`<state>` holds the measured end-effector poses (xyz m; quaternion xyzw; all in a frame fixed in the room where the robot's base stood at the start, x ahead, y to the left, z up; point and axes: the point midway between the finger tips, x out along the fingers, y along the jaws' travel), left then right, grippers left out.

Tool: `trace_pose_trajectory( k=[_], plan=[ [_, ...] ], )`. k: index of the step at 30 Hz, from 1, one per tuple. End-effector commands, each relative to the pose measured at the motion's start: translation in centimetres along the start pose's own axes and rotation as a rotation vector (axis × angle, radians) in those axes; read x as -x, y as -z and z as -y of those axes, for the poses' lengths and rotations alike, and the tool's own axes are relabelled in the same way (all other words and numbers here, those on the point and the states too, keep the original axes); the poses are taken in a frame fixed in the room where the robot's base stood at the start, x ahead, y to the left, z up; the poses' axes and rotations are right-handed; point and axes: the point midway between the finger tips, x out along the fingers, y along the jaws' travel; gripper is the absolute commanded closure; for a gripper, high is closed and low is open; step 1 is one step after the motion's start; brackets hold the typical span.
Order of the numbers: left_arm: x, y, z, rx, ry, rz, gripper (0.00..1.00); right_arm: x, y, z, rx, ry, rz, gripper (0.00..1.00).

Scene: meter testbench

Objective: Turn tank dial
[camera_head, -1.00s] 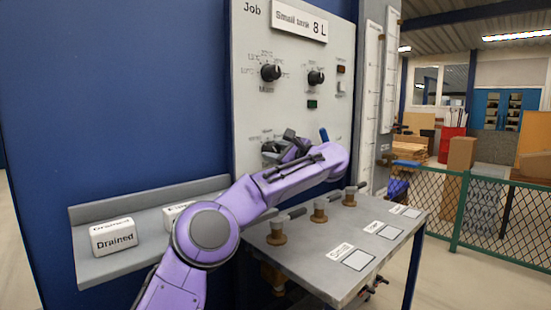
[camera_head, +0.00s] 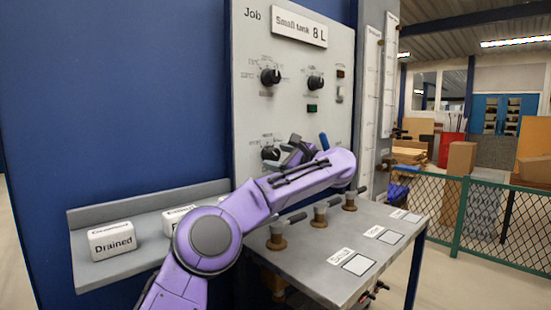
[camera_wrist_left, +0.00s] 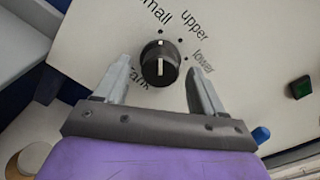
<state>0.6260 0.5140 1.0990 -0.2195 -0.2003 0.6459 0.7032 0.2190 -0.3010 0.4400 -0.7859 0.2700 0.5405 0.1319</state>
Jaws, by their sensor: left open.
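The tank dial is a black round knob (camera_wrist_left: 159,66) on the pale panel, with the words small, upper and lower around it. A white mark on it runs about up and down in the left wrist view. In the head view it is the lower left knob (camera_head: 270,153), partly clear of my gripper. My left gripper (camera_head: 296,150) is open and empty. Its two fingers (camera_wrist_left: 158,68) stand on either side of the dial in the left wrist view, with gaps between them and the knob. My right gripper is out of view.
Two more knobs (camera_head: 270,77) (camera_head: 315,83) sit higher on the panel (camera_head: 295,50), with a green button (camera_head: 312,108) below. A blue lever (camera_head: 324,141) is close to my gripper. A grey bench (camera_head: 330,270) with valves lies under my arm.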

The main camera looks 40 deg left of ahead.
Motion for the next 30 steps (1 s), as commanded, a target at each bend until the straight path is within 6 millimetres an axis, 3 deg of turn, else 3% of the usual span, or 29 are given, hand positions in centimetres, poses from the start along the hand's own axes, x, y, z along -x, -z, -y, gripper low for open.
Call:
trace_pose_trajectory(
  k=[6, 12, 30],
  plan=[
    [5.5, 0.1, 0.0, 0.001, 0.005, 0.001, 0.31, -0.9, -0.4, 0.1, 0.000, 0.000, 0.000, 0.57],
    [8.3, 0.1, 0.0, 0.002, 0.001, 0.000, 0.31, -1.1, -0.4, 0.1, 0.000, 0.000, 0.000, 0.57],
    [8.6, -0.2, 0.1, 0.002, 0.000, -0.001, 0.31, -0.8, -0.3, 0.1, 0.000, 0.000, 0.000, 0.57]
  ],
)
